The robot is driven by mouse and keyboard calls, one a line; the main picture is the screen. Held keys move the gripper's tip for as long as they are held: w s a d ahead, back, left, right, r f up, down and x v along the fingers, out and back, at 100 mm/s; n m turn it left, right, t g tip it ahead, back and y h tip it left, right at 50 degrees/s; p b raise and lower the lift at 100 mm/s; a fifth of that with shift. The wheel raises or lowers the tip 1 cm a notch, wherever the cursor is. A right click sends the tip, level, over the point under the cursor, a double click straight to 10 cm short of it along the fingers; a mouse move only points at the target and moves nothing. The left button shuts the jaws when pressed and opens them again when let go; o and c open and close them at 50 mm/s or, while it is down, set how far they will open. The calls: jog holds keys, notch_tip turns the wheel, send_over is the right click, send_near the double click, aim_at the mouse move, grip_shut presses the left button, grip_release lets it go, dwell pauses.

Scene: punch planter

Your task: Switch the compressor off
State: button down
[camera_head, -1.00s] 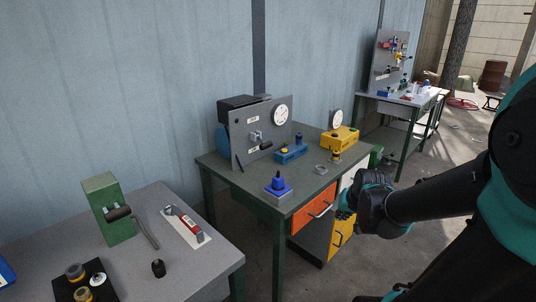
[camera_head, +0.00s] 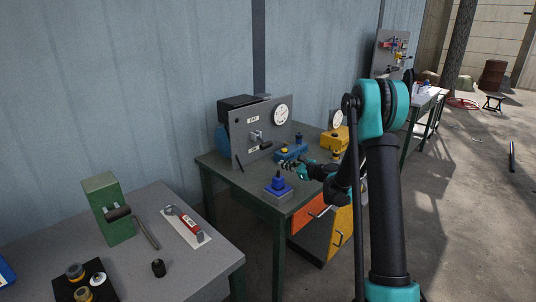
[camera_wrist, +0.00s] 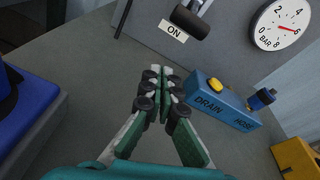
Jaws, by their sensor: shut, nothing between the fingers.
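The compressor's grey panel (camera_head: 240,140) stands upright at the back of the green table, with a dark tank unit behind it. A lever with a black handle (camera_wrist: 190,20) sticks out from the panel, right beside the ON label (camera_wrist: 173,31). The round pressure gauge (camera_wrist: 282,24) has its red needle near 6 bar. My gripper (camera_wrist: 160,84) is shut and empty. It is in front of the panel, below and apart from the lever; it also shows in the head view (camera_head: 287,164). The upper part of the lever is cut off in the wrist view.
A blue block marked DRAIN and HOSE (camera_wrist: 220,102) with a yellow button stands close right of my fingers. A blue-topped block (camera_head: 278,188) is at the table's front. A yellow box (camera_head: 333,142) is at right. The near grey table (camera_head: 210,265) holds other tools.

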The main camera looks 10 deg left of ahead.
aim_at(262, 141)
jog(key=w+m, duration=0.1)
jog(key=a+f+m+y, duration=0.1)
jog(key=w+f+m, duration=0.1)
jog(key=shift+w+a+m+t+y, duration=0.15)
jog(key=shift+w+m+t+y, duration=0.15)
jog(key=shift+t, duration=0.1)
jog(key=x, duration=1)
jog(key=shift+s+d+r, duration=0.15)
jog(key=shift+d+r, duration=0.05)
jog(key=shift+r, duration=0.4)
jog(key=shift+s+d+r, duration=0.15)
jog(key=shift+d+r, duration=0.05)
jog(key=shift+r, duration=0.4)
jog(key=shift+s+r, duration=0.1)
jog(key=shift+r, duration=0.6)
jog(key=shift+d, duration=0.1)
jog(key=shift+s+d+r, duration=0.1)
jog(key=shift+r, duration=0.15)
